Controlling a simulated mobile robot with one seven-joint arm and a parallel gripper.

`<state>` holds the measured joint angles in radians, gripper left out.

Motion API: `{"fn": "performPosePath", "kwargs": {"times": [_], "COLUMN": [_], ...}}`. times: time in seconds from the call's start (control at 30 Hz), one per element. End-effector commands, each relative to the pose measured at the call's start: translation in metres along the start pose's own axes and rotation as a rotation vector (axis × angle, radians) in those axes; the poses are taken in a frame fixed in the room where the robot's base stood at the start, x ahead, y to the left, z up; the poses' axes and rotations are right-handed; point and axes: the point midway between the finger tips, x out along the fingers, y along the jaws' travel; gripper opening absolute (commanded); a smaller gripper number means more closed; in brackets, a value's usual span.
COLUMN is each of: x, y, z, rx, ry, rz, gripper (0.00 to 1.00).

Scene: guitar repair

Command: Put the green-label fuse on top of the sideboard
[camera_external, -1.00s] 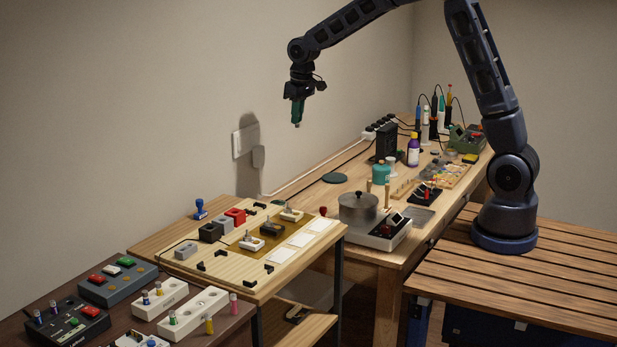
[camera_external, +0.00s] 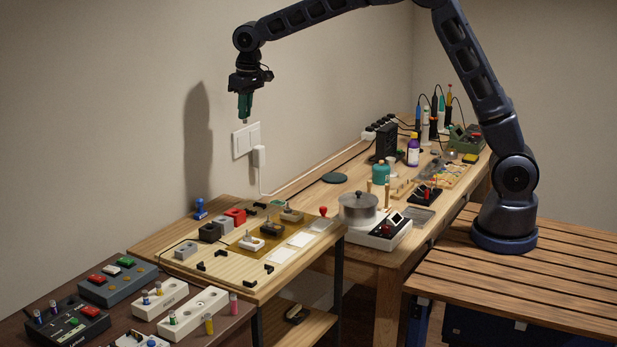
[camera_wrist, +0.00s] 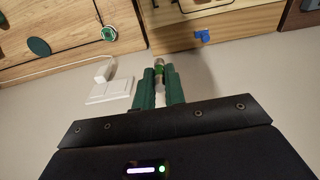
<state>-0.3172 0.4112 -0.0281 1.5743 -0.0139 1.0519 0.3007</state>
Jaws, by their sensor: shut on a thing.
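My gripper (camera_external: 246,106) hangs in the air in front of the wall, above and behind the light wooden table. In the wrist view its green fingers (camera_wrist: 159,88) are shut on a pale fuse with a green band and a metal cap, the green-label fuse (camera_wrist: 159,69). The fuse points away from the wrist, and its lower part is hidden between the fingers. In the external view only a small tip shows below the fingers. The dark brown top at the lower left, which looks like the sideboard (camera_external: 120,319), is well away from my gripper.
White fuse blocks (camera_external: 192,312) with coloured fuses and button boxes (camera_external: 118,282) crowd the dark top. A wall switch (camera_external: 245,139) and plug (camera_external: 259,157) are behind my gripper. A pot (camera_external: 358,209) stands rightward.

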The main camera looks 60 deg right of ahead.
Motion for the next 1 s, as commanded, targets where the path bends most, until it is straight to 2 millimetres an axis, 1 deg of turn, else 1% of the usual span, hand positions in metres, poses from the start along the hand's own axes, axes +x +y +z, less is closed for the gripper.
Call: {"fn": "performPosePath", "kwargs": {"times": [0.03,0.1,0.17,0.2,0.27,0.3,0.47,0.5,0.57,0.6,0.67,0.7,0.77,0.8,0.87,0.9,0.97,1.0], "x": [0.0,0.0,0.0,0.0,0.0,0.0,-0.002,-0.002,-0.002,-0.002,-0.003,-0.003,-0.004,-0.005,-0.005,-0.006,-0.006,-0.007], "y": [-0.024,-0.053,-0.077,-0.094,-0.118,-0.135,-0.201,-0.217,-0.241,-0.258,-0.282,-0.299,-0.322,-0.338,-0.361,-0.376,-0.397,-0.411], "z": [0.001,0.002,0.004,0.006,0.01,0.013,0.029,0.034,0.042,0.049,0.059,0.066,0.078,0.086,0.099,0.107,0.121,0.131], "rx": [-0.007,-0.007,-0.007,-0.008,-0.007,-0.008,-0.007,-0.007,-0.007,-0.007,-0.007,-0.007,-0.007,-0.008,-0.008,-0.007,-0.007,-0.007], "ry": [0.0,-0.001,-0.002,-0.002,-0.002,-0.002,-0.001,-0.001,-0.002,-0.001,0.0,0.0,0.001,0.002,0.003,0.005,0.006,0.007], "rz": [-0.001,-0.001,0.0,0.0,0.0,0.001,0.002,0.003,0.004,0.004,0.004,0.005,0.005,0.005,0.006,0.006,0.007,0.007], "gripper": [0.0,0.0,0.0,0.0,0.0,0.0,0.0,0.0,0.0,0.0,0.0,0.0,0.0,0.0,0.0,0.0,0.0,0.0]}}
